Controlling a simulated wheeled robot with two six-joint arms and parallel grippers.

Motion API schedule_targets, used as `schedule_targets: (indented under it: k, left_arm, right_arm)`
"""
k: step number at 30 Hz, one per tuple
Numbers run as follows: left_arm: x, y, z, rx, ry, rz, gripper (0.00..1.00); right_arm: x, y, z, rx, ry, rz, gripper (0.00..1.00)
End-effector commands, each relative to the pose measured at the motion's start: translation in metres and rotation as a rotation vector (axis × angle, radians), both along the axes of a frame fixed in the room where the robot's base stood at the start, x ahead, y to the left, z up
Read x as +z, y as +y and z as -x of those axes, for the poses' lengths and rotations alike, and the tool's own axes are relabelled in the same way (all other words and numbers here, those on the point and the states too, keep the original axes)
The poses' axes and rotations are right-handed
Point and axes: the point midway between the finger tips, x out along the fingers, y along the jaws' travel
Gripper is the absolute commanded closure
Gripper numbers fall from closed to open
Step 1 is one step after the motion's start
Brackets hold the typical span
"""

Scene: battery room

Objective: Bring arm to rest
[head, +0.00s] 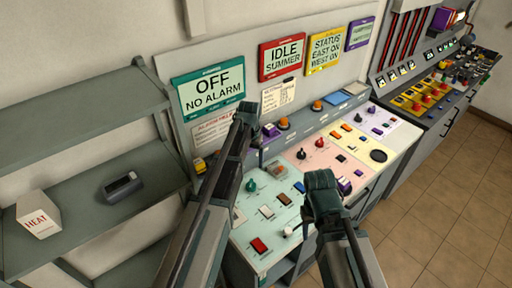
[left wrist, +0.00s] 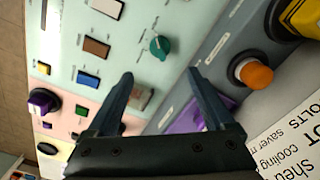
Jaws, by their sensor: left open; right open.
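My left gripper (head: 247,122) is raised over the back of the control desk (head: 248,226), near the green OFF NO ALARM sign (head: 210,92). In the left wrist view my left gripper (left wrist: 160,85) has its two fingers well apart, with nothing held between them. A green knob (left wrist: 159,45) and an orange button (left wrist: 252,73) show beyond the fingers. My right gripper (head: 321,190) hangs over the front part of the desk, near the pink panel. It holds nothing that I can see. Both arms hide parts of the desk.
A grey shelf (head: 85,118) stands at the left with a white HEAT box (head: 38,214) and a dark grey device (head: 122,187). More signs, such as the red IDLE SUMMER sign (head: 283,57), hang behind the desk. Tiled floor (head: 435,200) lies open at the right.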

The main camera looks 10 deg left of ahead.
Motion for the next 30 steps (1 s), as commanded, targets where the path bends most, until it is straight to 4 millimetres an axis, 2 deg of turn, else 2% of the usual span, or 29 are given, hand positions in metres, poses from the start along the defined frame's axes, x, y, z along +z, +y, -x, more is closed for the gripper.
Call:
schedule_targets:
  k: [5, 8, 11, 15, 18, 21, 25, 30]
  left_arm:
    - [-0.001, -0.003, 0.003, -0.003, 0.001, -0.001, 0.14]
    - [-0.011, -0.022, 0.026, -0.026, 0.005, -0.007, 0.14]
    - [-0.027, -0.056, 0.072, -0.071, 0.014, -0.024, 0.14]
    - [-0.048, -0.098, 0.144, -0.141, 0.027, -0.054, 0.14]
    - [-0.06, -0.118, 0.189, -0.185, 0.032, -0.075, 0.14]
    - [-0.068, -0.129, 0.221, -0.216, 0.035, -0.09, 0.14]
    - [-0.072, -0.136, 0.243, -0.24, 0.037, -0.104, 0.14]
    - [-0.071, -0.138, 0.245, -0.243, 0.038, -0.107, 0.14]
  right_arm:
    - [-0.002, 0.0, 0.0, 0.0, 0.0, 0.0, 0.5]
    - [-0.011, 0.0, 0.0, 0.001, 0.0, 0.0, 0.5]
    - [-0.027, 0.0, 0.0, 0.002, 0.0, 0.0, 0.5]
    - [-0.048, 0.0, 0.0, 0.004, 0.0, 0.001, 0.5]
    - [-0.061, 0.0, 0.0, 0.005, 0.0, 0.001, 0.5]
    - [-0.069, 0.0, 0.0, 0.006, 0.0, 0.001, 0.5]
    - [-0.073, 0.0, 0.0, 0.006, 0.0, 0.002, 0.5]
    - [-0.073, 0.0, 0.0, 0.006, 0.0, 0.002, 0.5]
